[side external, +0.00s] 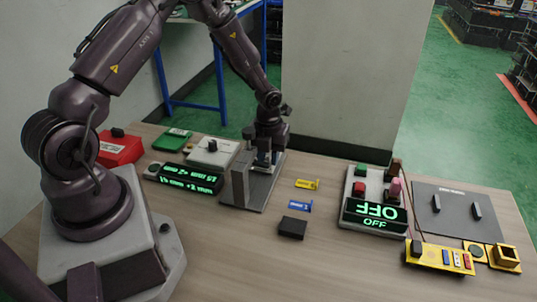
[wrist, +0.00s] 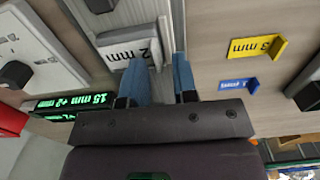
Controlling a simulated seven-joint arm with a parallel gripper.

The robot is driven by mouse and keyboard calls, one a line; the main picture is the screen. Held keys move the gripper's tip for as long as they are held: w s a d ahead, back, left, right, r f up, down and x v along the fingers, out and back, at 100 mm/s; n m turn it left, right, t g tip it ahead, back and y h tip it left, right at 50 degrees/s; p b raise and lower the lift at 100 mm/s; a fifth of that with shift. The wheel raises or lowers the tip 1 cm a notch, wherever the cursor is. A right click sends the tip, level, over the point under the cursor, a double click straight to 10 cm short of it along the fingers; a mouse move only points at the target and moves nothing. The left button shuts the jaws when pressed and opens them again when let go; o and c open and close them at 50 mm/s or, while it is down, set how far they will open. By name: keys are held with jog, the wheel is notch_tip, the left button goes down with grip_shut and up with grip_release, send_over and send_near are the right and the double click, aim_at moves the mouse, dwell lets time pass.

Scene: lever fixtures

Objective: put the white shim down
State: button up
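The white shim (wrist: 128,50), marked "2 mm", lies flat at the grey lever fixture (side external: 238,185) in the wrist view, with an upright tab at its right end. My gripper (wrist: 160,72) has two blue fingers standing apart, with a visible gap between them. The left finger overlaps the shim's near right part, and the tab is close to the gap. I see no clear contact with either finger. In the side view my gripper (side external: 264,157) is low over the back of the fixture, and the shim is mostly hidden there.
A yellow shim (side external: 306,184), a blue shim (side external: 300,206) and a black block (side external: 292,227) lie right of the fixture. A lit display (side external: 190,179) stands to its left. An "OFF" box (side external: 374,215) is farther right. Some table in front is clear.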

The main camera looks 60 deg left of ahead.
jog(key=s+d+r+n+y, duration=0.1)
jog(key=r+n, duration=0.1)
jog(key=r, duration=0.5)
jog(key=s+d+r+n+t, duration=0.1)
jog(key=s+d+r+n, duration=0.15)
jog(key=r, duration=0.55)
jog(key=d+r+n+y, duration=0.1)
jog(key=r+n, duration=0.2)
jog(key=r, duration=0.4)
jog(key=s+d+r+n+t+h, duration=0.1)
jog(key=s+d+r+n, duration=0.3)
jog(key=s+n, duration=0.4)
jog(key=s+d+r+n+t+h, duration=0.1)
jog(key=s+d+r+n+t, duration=0.2)
jog(key=s+r+n, duration=0.3)
jog(key=s+d+n, duration=0.1)
jog(key=s+n, duration=0.1)
jog(key=n, duration=0.3)
jog(key=shift+t, duration=0.3)
